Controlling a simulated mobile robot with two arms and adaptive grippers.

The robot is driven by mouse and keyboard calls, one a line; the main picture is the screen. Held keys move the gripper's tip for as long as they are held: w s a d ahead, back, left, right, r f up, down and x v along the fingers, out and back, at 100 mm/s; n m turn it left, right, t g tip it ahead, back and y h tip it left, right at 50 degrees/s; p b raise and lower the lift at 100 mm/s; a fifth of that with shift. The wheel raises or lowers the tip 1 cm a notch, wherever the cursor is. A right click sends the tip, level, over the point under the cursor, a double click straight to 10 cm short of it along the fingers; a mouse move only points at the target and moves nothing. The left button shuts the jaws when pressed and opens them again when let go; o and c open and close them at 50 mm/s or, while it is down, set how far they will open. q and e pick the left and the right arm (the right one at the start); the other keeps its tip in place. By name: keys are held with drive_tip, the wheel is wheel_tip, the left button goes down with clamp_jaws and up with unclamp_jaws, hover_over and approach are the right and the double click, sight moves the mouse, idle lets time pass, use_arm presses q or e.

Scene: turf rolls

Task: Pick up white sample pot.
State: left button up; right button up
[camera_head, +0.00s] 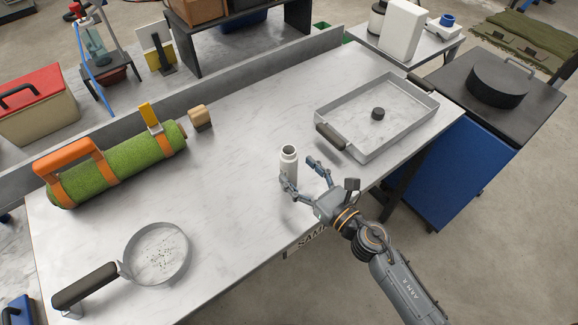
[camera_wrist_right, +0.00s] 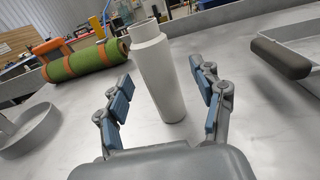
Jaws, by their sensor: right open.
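The white sample pot (camera_head: 288,164) stands upright and open-topped on the pale marbled table, near its front edge. My right gripper (camera_head: 300,172) is open, with its fingers reaching toward the pot from the front right. In the right wrist view the pot (camera_wrist_right: 160,80) stands ahead, between the lines of the two open fingers of the gripper (camera_wrist_right: 162,100), with clear gaps on both sides. Whether the fingertips reach level with the pot is hard to tell. My left gripper is not in view.
A metal tray (camera_head: 399,131) with a small black disc is to the right. A green turf roll (camera_head: 115,165) with orange straps and a wooden block (camera_head: 199,118) lie to the left. A round sieve (camera_head: 187,262) with a black handle is at front left. The table middle is clear.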

sight(295, 170)
drive_tip(key=x, duration=0.4)
drive_tip(key=shift+s+a+p, duration=0.1)
drive_tip(key=shift+a+p, duration=0.15)
drive_tip(key=shift+p, duration=0.15)
drive_tip(key=shift+r, duration=0.1)
clamp_jaws()
